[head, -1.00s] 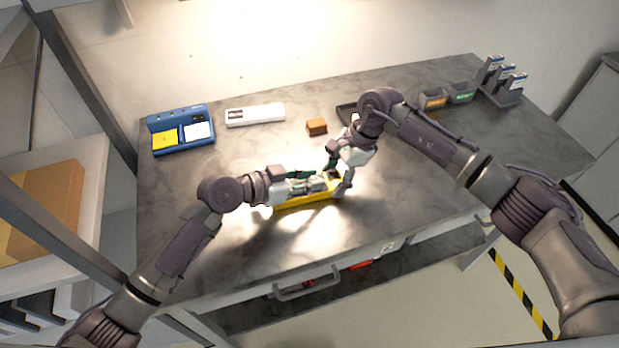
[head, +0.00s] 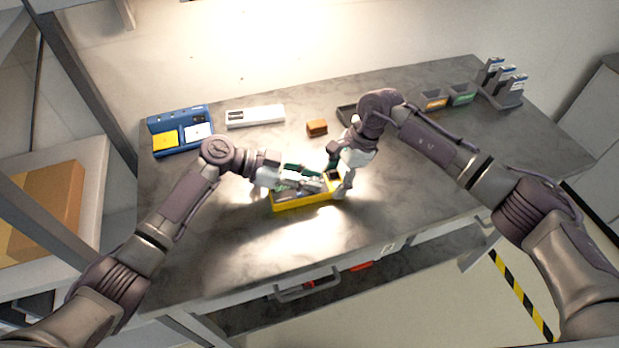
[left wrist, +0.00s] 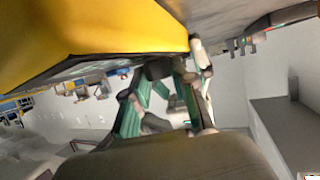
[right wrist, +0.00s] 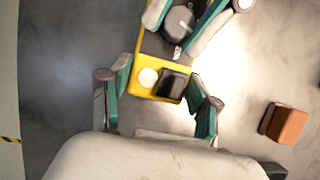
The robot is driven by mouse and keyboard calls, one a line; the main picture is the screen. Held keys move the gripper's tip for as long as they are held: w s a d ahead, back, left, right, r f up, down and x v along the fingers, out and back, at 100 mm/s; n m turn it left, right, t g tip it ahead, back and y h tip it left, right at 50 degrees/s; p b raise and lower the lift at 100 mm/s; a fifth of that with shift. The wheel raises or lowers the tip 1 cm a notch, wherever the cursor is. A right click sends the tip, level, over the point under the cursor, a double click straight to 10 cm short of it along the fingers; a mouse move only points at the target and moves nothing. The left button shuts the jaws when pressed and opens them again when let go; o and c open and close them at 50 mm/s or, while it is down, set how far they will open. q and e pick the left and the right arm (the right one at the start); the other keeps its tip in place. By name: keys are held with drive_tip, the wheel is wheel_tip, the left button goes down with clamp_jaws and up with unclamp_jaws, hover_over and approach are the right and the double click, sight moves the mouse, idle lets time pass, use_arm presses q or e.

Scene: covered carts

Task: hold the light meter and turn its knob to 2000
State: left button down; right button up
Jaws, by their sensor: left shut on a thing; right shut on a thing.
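The light meter (head: 308,205) is a long yellow case with a dark face, near the middle of the table in the head view. In the right wrist view its end (right wrist: 146,62) shows a white round disc and a black block. My right gripper (right wrist: 160,100) is shut across that end, one finger on each side. My left gripper (head: 297,184) is shut on the round dark knob (right wrist: 178,24), with its green fingers either side. In the left wrist view the yellow case (left wrist: 90,30) fills the upper left. The knob's setting cannot be read.
A blue station (head: 181,127) with yellow and white pads and a white case (head: 255,115) lie at the back left. An orange-brown block (head: 316,127) sits behind the meter. Small labelled bins (head: 433,100) and a rack (head: 503,95) stand back right. The front tabletop is clear.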

use_arm(q)
drive_tip(key=shift+a+f+m+g, duration=0.1)
drive_tip(key=shift+m+g, duration=0.2)
drive_tip(key=shift+g, duration=0.1)
use_arm(e)
drive_tip(key=shift+r, duration=0.1)
use_arm(q)
drive_tip(key=c, duration=0.9)
unclamp_jaws()
drive_tip(key=v, duration=1.2)
use_arm(e)
drive_tip(key=o, duration=1.4)
